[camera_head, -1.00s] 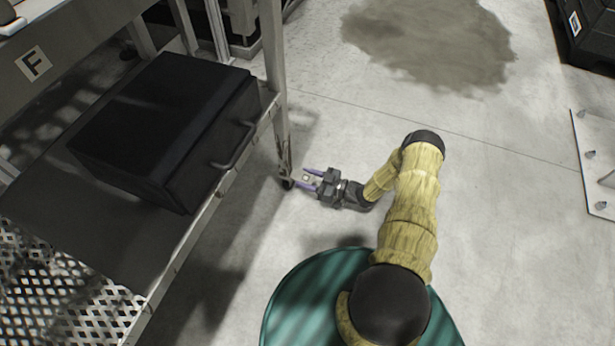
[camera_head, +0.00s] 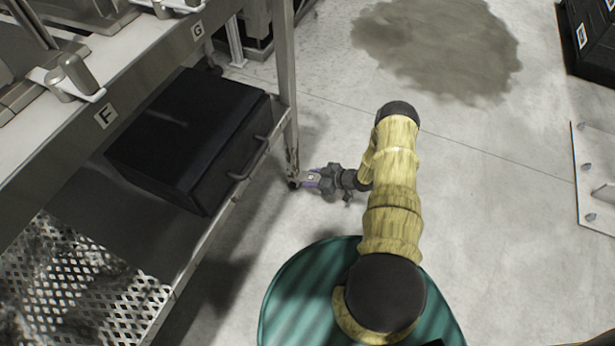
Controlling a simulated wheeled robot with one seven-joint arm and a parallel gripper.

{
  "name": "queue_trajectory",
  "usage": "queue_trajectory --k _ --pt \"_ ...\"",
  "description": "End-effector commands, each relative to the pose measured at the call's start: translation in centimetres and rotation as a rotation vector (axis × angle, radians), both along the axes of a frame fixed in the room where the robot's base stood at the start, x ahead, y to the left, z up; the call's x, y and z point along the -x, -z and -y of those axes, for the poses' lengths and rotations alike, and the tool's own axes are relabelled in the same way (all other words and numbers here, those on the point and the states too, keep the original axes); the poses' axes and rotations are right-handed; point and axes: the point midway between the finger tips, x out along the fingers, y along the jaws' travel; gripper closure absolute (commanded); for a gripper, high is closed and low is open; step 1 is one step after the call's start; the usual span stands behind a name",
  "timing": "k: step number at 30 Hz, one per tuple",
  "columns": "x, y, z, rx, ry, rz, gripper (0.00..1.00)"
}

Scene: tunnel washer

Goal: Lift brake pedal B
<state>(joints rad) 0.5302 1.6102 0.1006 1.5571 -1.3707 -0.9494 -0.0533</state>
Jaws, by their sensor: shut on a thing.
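A dark caster (camera_head: 293,184) stands on the floor at the foot of the workbench's corner leg, left of the picture's middle. A small pale piece beside it (camera_head: 313,177), which I take as brake pedal B, sits between my fingers; no letter B can be read on it.
The workbench (camera_head: 150,85), marked F and G, fills the left, with a black case (camera_head: 185,135) on its lower shelf. Floor right of my arm is open. A dark stain (camera_head: 440,45) lies at the back. A white plate (camera_head: 597,170) and black crate (camera_head: 592,40) stand at right.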

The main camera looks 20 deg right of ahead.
Motion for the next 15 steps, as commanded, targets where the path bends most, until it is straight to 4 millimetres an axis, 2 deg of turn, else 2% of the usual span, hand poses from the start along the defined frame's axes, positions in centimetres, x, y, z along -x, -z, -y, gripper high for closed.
queue_trajectory --k 13,14,15 --pt "0.13 0.06 0.39 0.011 0.006 -0.012 0.97" --pt "0.13 0.06 0.39 0.011 0.006 -0.012 0.54" --pt "0.12 0.07 0.37 0.011 0.006 -0.012 0.47"
